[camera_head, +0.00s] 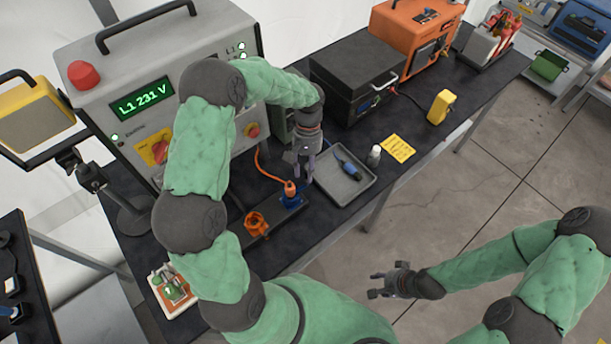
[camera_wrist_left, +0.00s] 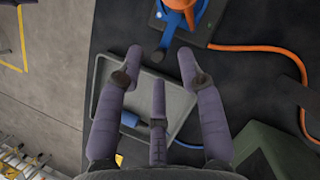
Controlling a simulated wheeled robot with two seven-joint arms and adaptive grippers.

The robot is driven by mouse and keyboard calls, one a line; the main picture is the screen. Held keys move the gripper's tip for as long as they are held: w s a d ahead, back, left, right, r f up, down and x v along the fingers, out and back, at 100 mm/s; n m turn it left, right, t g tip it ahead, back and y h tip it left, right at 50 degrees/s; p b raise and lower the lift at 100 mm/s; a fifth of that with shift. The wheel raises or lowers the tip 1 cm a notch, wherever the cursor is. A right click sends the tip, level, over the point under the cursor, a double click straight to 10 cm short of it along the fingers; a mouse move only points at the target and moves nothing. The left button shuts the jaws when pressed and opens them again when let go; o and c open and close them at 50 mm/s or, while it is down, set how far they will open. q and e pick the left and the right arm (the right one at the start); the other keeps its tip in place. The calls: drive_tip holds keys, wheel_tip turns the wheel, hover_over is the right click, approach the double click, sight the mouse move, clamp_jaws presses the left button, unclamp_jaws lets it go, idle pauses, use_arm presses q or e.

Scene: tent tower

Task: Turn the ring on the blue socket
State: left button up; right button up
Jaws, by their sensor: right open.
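The blue socket (camera_head: 292,201) sits on a dark plate on the bench, with an orange plug (camera_head: 290,187) standing in it. An orange cable runs from the plug. In the left wrist view the blue socket (camera_wrist_left: 165,38) is at the top edge, with a blue part sticking out toward my fingers and the rest cut off. I cannot tell the ring apart from the socket. My left gripper (camera_head: 303,168) is open and empty, above the bench just beyond the socket, apart from it. Its spread fingers show in the left wrist view (camera_wrist_left: 160,75). My right gripper (camera_head: 384,284) is open and empty over the floor.
A grey tray (camera_head: 349,197) with a blue connector (camera_head: 347,170) lies right of the socket. An orange socket (camera_head: 256,222) stands left of it. The panel box (camera_head: 105,70) reads L1 231 V. A small bottle (camera_head: 374,155) and yellow note (camera_head: 398,148) lie beyond the tray.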

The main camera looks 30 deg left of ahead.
use_arm(q)
drive_tip(key=v, duration=0.9)
idle(0.3)
